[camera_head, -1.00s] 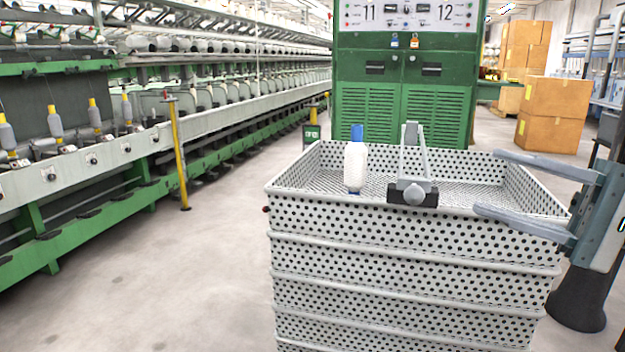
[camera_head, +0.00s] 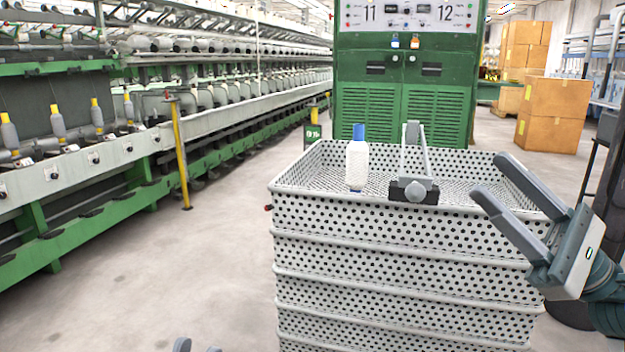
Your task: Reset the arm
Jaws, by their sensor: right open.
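My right gripper (camera_head: 490,173) is at the right, over the right side of the perforated crate (camera_head: 400,225). Its two grey fingers are spread apart with nothing between them, and they point up and to the left. Only two grey fingertips of my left gripper (camera_head: 198,347) show at the bottom edge. They stand apart, with no object seen between them; the rest is out of frame. A white bobbin with a blue top (camera_head: 357,165) stands upright inside the crate, apart from both grippers.
A grey holder with a black base (camera_head: 414,190) sits at the crate's near rim. A spinning frame (camera_head: 75,185) with grey and yellow bobbins runs along the left. A green cabinet (camera_head: 405,110) stands behind the crate, cardboard boxes (camera_head: 552,115) at back right. The left floor is clear.

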